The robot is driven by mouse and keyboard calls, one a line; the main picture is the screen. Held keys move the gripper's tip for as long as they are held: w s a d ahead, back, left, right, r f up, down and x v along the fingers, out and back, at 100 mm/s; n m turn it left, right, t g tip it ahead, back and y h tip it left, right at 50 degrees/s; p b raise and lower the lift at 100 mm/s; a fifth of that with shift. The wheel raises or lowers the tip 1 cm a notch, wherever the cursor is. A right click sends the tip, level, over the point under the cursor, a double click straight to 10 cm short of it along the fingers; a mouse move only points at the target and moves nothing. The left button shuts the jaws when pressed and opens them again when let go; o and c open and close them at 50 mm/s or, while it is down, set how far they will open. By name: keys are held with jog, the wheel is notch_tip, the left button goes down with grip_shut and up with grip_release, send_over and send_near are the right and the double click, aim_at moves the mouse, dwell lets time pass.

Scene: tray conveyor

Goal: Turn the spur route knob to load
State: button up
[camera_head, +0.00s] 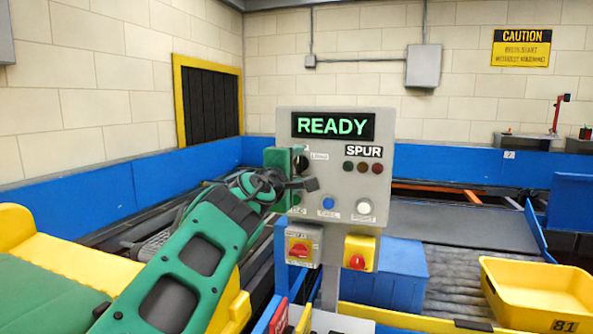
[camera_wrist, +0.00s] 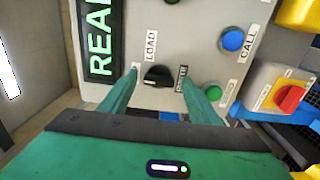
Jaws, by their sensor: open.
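The control panel (camera_head: 380,210) stands upright in the middle of the head view, with a lit green READY display (camera_head: 333,125) and a SPUR label (camera_head: 364,151). The black route knob (camera_wrist: 158,76) shows in the wrist view, with a LOAD label (camera_wrist: 151,47) near it and a second label (camera_wrist: 181,78) partly covered by a finger. My gripper (camera_wrist: 158,88) is open, its two green fingers on either side of the knob with gaps to both. In the head view my gripper (camera_head: 297,180) is at the panel's left edge and hides part of it. The knob's pointing direction is unclear.
A blue call button (camera_wrist: 232,40) and a green button (camera_wrist: 213,92) sit near the knob. A yellow tray (camera_head: 540,318) rests on the rollers at right.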

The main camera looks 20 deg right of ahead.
jog(key=c, duration=1.1)
jog(key=shift+o, duration=0.2)
jog(key=shift+d, duration=0.15)
jog(key=shift+f+m, duration=0.1)
jog(key=shift+m, duration=0.4)
jog(key=m, duration=0.4)
jog(key=shift+f+m, duration=0.1)
jog(key=shift+m, duration=0.3)
jog(key=m, duration=0.5)
jog(key=shift+m, duration=0.7)
